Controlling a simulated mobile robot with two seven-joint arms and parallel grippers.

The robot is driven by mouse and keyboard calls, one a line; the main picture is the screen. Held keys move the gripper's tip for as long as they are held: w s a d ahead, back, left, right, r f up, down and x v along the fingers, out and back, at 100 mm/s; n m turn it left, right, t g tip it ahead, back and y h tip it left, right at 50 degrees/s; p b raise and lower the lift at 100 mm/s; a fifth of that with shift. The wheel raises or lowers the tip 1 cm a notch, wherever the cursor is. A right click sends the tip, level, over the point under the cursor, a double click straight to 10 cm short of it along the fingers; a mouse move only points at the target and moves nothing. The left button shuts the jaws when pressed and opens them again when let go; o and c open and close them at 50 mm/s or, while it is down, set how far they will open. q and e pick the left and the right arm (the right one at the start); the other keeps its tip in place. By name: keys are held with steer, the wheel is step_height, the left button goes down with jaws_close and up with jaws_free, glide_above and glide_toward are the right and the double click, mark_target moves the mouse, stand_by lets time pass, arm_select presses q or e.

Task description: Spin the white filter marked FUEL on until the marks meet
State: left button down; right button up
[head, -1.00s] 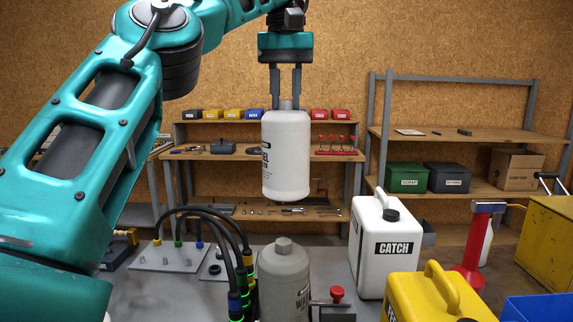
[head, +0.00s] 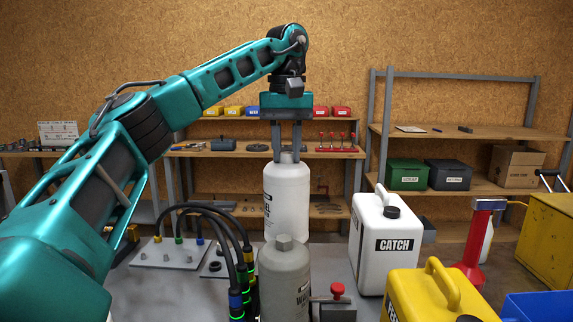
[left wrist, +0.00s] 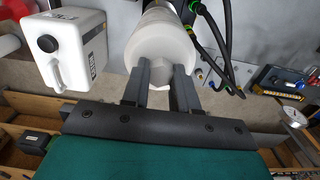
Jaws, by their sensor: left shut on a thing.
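The white filter (head: 286,202) hangs upright from my left gripper (head: 287,154), with part of its black lettering showing at its left edge. My left gripper is shut on the top nub of the filter. In the left wrist view the two fingers (left wrist: 160,80) close on that nub, and the white filter body (left wrist: 161,38) lies beyond them. A grey canister (head: 285,282) with partly hidden lettering stands upright in front of the white filter and hides its lower end. I cannot see the marks or whether the filter touches its seat. My right gripper is not in view.
A white CATCH jug (head: 378,262) stands right of the filter, with a yellow jug (head: 432,298) nearer. Black hoses (head: 237,250) curve close on the left, by a plate with fittings (head: 170,254). A red-knobbed valve (head: 337,291) sits beside the grey canister.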

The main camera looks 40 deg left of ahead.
mark_target(286, 205)
arm_select(q)
steer(key=shift+f, duration=4.1)
steer(key=shift+f, duration=0.9)
steer(key=shift+f+b, duration=0.55)
steer(key=shift+f, duration=0.45)
steer(key=c, duration=1.1)
jaws_free()
steer(key=shift+c, duration=0.2)
